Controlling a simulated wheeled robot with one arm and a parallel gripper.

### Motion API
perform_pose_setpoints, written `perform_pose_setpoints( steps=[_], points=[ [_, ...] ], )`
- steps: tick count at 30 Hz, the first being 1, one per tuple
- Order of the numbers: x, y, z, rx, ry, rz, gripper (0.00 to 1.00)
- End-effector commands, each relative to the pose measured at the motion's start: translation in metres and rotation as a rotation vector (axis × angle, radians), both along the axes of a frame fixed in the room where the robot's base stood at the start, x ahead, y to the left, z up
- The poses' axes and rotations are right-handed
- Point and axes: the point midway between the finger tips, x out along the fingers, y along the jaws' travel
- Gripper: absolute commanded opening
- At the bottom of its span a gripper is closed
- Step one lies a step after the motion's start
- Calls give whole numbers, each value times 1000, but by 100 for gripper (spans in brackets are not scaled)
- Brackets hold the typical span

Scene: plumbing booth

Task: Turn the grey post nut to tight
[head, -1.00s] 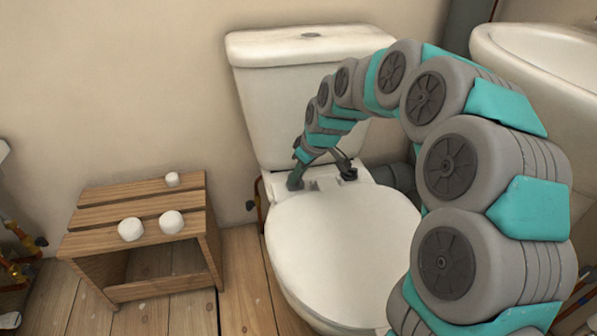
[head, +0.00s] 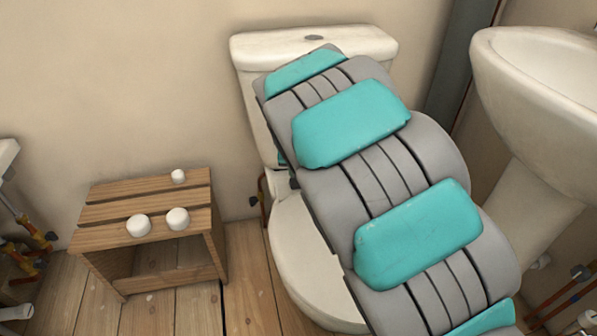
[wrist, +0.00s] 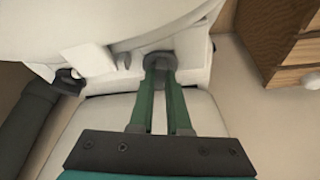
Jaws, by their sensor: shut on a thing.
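The grey post nut (wrist: 160,59) is a round dark grey piece at the hinge end of the toilet seat in the wrist view. My gripper (wrist: 160,75) has two green fingers shut on it, close together at their tips. The fingers partly cover the nut, so any marking on it is hidden. A second, black post fitting (wrist: 68,82) sits to the left in the wrist view, apart from the fingers. In the head view my arm covers the hinge area, and the gripper is hidden behind it.
The toilet seat lid (head: 305,265) and the cistern (head: 310,48) lie around the work spot. A slatted wooden stool (head: 150,212) with white round pieces stands left, also in the wrist view (wrist: 285,45). A washbasin (head: 545,90) stands right.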

Motion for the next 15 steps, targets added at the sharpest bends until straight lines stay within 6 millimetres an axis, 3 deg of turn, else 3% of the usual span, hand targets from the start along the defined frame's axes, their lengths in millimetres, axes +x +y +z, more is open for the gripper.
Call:
perform_pose_setpoints(
  steps=[15],
  points=[
    [0, 2, -4, -5, 6, -387, 0]
  ],
)
